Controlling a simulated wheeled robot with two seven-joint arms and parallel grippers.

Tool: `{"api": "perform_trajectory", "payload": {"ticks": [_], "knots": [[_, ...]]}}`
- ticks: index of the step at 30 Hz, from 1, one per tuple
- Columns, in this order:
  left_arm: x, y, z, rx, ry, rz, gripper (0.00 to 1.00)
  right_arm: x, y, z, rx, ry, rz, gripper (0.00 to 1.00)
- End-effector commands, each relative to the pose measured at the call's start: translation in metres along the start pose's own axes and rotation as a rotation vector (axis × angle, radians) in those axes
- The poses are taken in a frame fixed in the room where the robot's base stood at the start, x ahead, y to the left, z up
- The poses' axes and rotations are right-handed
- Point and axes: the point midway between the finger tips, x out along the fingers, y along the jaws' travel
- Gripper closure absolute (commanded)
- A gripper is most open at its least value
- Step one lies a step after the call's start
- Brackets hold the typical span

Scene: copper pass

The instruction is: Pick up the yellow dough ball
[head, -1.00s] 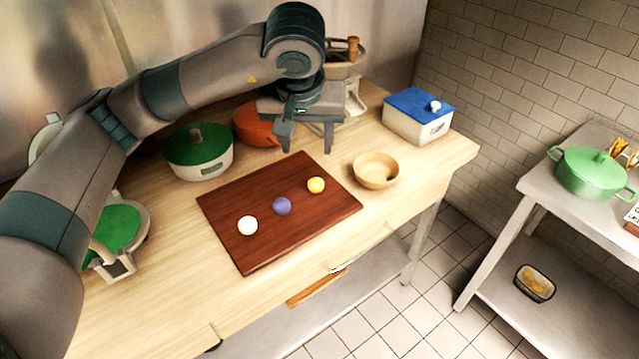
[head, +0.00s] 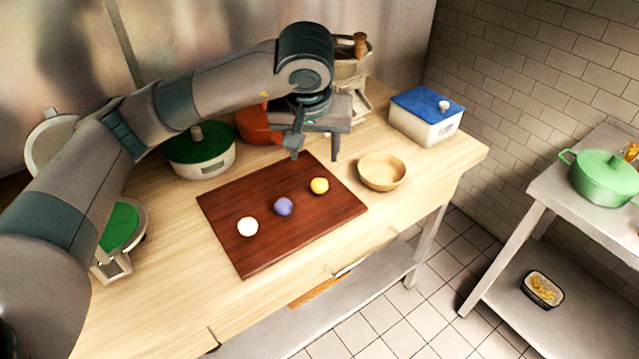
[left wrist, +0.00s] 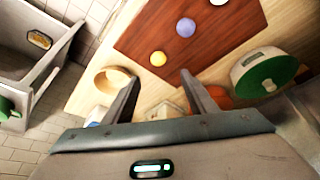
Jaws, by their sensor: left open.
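The yellow dough ball (head: 319,186) rests on the dark red-brown board (head: 262,247), near its right end. A purple ball (head: 284,206) and a white ball (head: 247,226) lie in a row to its left on the board. My left gripper (head: 314,156) is open and empty, above the back right edge of the board, with its fingers pointing down. In the left wrist view the yellow ball (left wrist: 158,58) shows beyond the open fingertips (left wrist: 160,76), apart from them. My right gripper is not in view.
A wooden bowl (head: 381,171) stands right of the board, with a blue-lidded box (head: 426,117) behind it. A green-lidded pot (head: 200,152) and an orange-red pot (head: 256,126) stand behind the board. The wooden counter's front strip (head: 300,265) is clear.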

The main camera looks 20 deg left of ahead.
Motion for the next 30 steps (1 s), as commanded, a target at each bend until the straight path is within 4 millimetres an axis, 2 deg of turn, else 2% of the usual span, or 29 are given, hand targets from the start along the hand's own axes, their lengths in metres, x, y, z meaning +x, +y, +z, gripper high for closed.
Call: {"api": "perform_trajectory", "payload": {"ticks": [3,7,16,21,30], "knots": [[0.016,-0.001,0.000,-0.002,-0.005,-0.002,0.48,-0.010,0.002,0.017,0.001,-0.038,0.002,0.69],[0.040,-0.001,0.000,-0.002,-0.005,-0.002,0.48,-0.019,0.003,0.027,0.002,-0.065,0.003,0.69],[0.089,0.000,-0.001,-0.001,-0.003,-0.001,0.48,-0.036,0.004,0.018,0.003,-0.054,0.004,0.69],[0.101,0.001,-0.001,0.000,0.000,0.001,0.48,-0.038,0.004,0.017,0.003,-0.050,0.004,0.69],[0.102,0.001,-0.001,0.000,0.001,0.000,0.48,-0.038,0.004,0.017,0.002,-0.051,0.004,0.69]]}}
